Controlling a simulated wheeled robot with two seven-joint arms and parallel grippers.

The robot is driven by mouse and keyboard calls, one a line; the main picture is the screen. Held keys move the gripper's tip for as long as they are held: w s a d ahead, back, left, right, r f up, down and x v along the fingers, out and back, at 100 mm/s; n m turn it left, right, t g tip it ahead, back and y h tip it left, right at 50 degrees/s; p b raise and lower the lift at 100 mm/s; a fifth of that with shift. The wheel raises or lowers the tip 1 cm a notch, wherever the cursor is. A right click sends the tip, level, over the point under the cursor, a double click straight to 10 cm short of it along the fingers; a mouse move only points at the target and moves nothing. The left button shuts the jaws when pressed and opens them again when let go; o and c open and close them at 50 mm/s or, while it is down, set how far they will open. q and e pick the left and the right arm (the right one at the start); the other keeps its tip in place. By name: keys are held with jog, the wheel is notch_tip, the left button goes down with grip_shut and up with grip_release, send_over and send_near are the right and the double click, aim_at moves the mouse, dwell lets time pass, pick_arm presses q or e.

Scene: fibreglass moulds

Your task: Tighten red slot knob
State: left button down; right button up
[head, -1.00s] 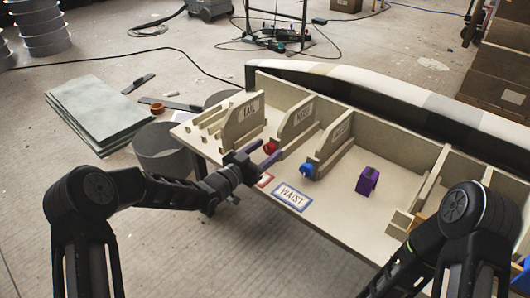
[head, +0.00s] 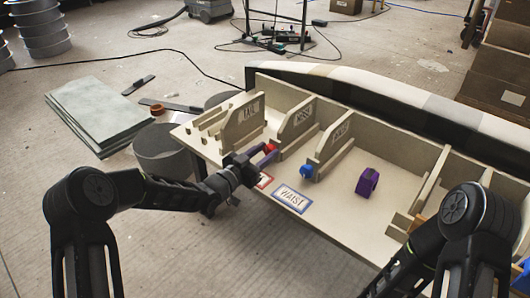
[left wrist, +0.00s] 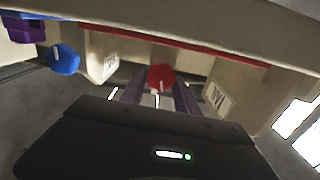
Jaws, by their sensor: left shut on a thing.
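The red knob (head: 270,148) sits at the front end of the middle upright divider (head: 297,131) of the pale mould box. It also shows in the left wrist view (left wrist: 160,76), between the fingertips. My left gripper (head: 265,156) is shut on the red knob, reaching it from the front left. Its purple-grey fingers partly hide the knob in the head view. The slot that the knob sits in is hidden. My right arm shows at the lower right of the head view, but its gripper is out of the picture.
A blue knob (head: 306,171) sits on the divider to the right, and a purple clamp-like piece (head: 368,182) stands farther right. A blue-framed WAIST label (head: 291,198) lies on the front ledge. A red-edged label (head: 264,181) is near my left gripper.

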pick_arm(q)
jog(key=shift+f+m+b, duration=0.15)
jog(key=shift+m+b, duration=0.35)
jog(key=shift+b, duration=0.3)
jog(key=m+b, duration=0.3)
jog(key=b, duration=0.1)
jog(key=shift+s+d+f, duration=0.1)
jog(key=shift+d, duration=0.05)
jog(key=shift+m+b, duration=1.5)
jog(key=c, duration=0.9)
grip_release()
jog(key=shift+r, duration=0.2)
